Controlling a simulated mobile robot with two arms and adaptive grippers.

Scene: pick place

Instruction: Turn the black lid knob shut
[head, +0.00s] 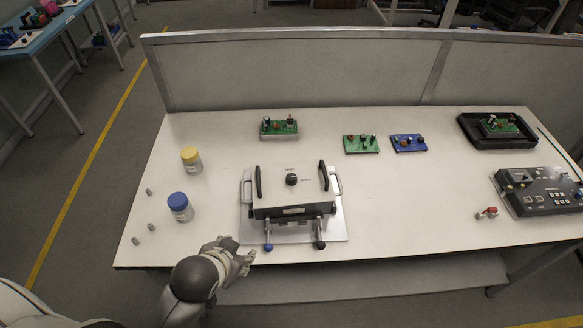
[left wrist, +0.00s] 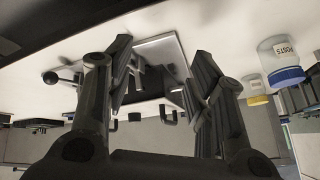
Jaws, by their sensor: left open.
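The black lid knob (head: 291,180) sits in the middle of the white lid of a box fixture (head: 275,190), which stands on a metal plate on the table. Two black handles stand on the lid, and two levers, one blue-tipped and one black-tipped, project at the front. My left gripper (head: 241,252) is open and empty at the table's front edge, in front and to the left of the fixture, apart from the knob. In the left wrist view, my open fingers (left wrist: 163,68) frame part of the fixture; I cannot make out the knob there. My right gripper is not in view.
A blue-lidded jar (head: 180,207) and yellow-lidded jar (head: 191,160) stand left of the fixture, with small grey pieces nearby. Circuit boards (head: 361,144) lie behind and to the right. A black control box (head: 540,192) is far right. A grey partition (head: 300,75) closes the back.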

